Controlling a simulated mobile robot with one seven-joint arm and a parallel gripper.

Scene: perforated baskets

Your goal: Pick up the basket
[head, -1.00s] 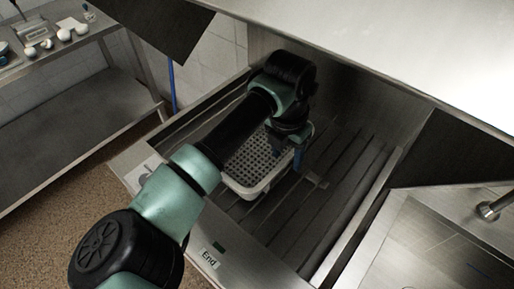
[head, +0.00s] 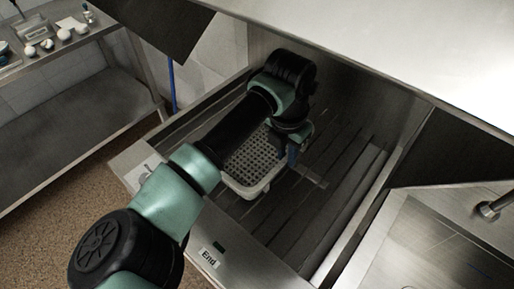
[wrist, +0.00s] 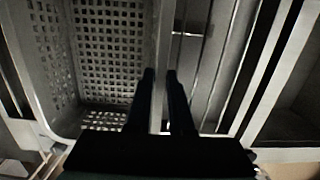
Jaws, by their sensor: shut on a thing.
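The basket (head: 247,190) is a light grey perforated tray with a raised rim. It rests on the ribbed metal surface, partly hidden under my arm in the head view. In the wrist view the basket (wrist: 112,52) fills the left side, with its grid of square holes showing and no contents visible. My gripper (wrist: 160,76) points at the basket's right wall, one dark finger inside and one outside. The fingers are close together, shut on that wall. In the head view my gripper (head: 290,153) is at the basket's right side, partly hidden by the wrist.
The ribbed metal surface (head: 325,205) is clear to the right of the basket. A steel hood (head: 400,45) hangs above at the back right. A sink basin (head: 440,240) is at the right. A steel shelf unit (head: 75,97) stands at the left.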

